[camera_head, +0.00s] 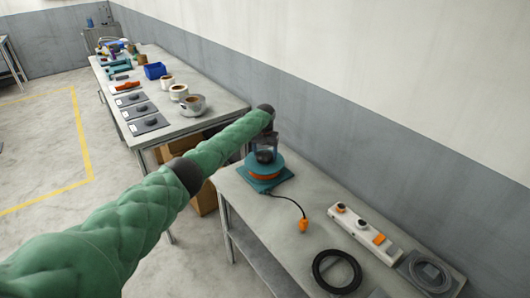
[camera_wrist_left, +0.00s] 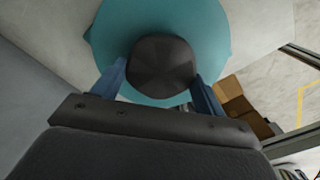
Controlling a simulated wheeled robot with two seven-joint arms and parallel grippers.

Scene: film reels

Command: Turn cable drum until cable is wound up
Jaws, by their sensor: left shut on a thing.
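The cable drum (camera_head: 265,172) is teal with an orange band and stands on a teal base on the near table. A black cable (camera_head: 292,199) runs from it across the tabletop to an orange plug (camera_head: 303,226). My left gripper (camera_head: 266,150) is above the drum, shut on its dark round knob. In the left wrist view the knob (camera_wrist_left: 162,66) sits between the two blue fingers of the gripper (camera_wrist_left: 161,85), over the teal drum top (camera_wrist_left: 215,35). My right gripper is in neither view.
A white power strip (camera_head: 350,226), a black cable ring (camera_head: 337,271) and a grey cable coil (camera_head: 430,271) lie on the near table. A farther table (camera_head: 215,118) holds several reels, tins and a blue bin (camera_head: 155,71). Cardboard boxes (camera_head: 203,198) stand between the tables.

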